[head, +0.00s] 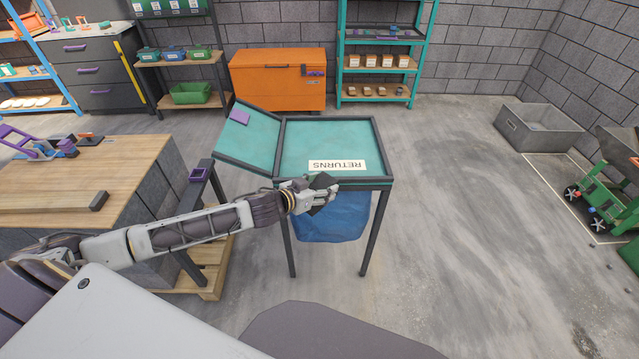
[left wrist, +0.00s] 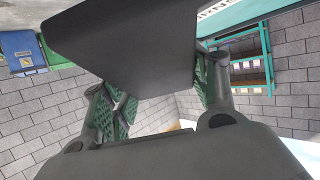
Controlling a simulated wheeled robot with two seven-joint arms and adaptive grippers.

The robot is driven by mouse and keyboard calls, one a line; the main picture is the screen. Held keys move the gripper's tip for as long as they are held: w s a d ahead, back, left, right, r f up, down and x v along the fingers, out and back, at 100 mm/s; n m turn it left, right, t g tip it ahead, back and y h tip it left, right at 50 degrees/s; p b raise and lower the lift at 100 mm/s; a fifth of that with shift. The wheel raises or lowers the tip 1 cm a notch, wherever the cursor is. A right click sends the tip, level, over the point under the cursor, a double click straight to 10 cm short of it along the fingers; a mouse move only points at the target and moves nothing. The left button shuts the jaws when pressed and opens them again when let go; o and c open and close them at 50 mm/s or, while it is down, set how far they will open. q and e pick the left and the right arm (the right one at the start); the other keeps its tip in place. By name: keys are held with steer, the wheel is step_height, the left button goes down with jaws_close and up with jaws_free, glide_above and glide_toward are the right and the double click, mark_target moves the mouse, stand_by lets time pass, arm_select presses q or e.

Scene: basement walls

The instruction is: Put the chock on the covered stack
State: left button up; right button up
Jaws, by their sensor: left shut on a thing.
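My left gripper (head: 312,192) is shut on a dark grey, flat-faced chock (head: 323,181), held at the front edge of the teal RETURNS stand (head: 345,137). The chock also fills the upper middle of the left wrist view (left wrist: 125,40), between green-padded fingers (left wrist: 160,100). I cannot tell whether it touches the stand. A blue, cloth-like mass (head: 335,222) shows below the stand's top, between its legs; its upper part is hidden, and I cannot tell whether it is the covered stack. My right gripper is not in view.
A teal flap (head: 247,142) with a purple patch joins the stand's left side. A wooden workbench (head: 130,163) is at left. An orange chest (head: 278,78) and teal shelf (head: 380,45) stand behind. A grey bin (head: 540,130) and green cart (head: 610,185) are at right. The right floor is mostly clear.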

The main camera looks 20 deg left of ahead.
arm_select(q)
steer(key=shift+s+d+f+n+y, duration=0.1)
steer(key=shift+s+f+n+y, duration=0.45)
steer(key=shift+f, duration=0.25)
steer(key=shift+s+a+f+n+t+y, duration=0.15)
steer(key=shift+s+f+n+y, duration=0.25)
steer(key=shift+f, duration=0.25)
steer(key=shift+s+a+f+n+t+y, duration=0.15)
steer(key=shift+s+f+n+y, duration=0.1)
steer(key=shift+s+f, duration=0.3)
steer(key=s+f+n+y, duration=0.1)
steer(key=s+f+y, duration=0.1)
steer(key=s+f, duration=0.4)
steer(key=shift+s+d+f+n, duration=0.25)
steer(key=shift+f+n, duration=0.15)
steer(key=shift+f, duration=0.1)
steer(key=shift+w, duration=0.1)
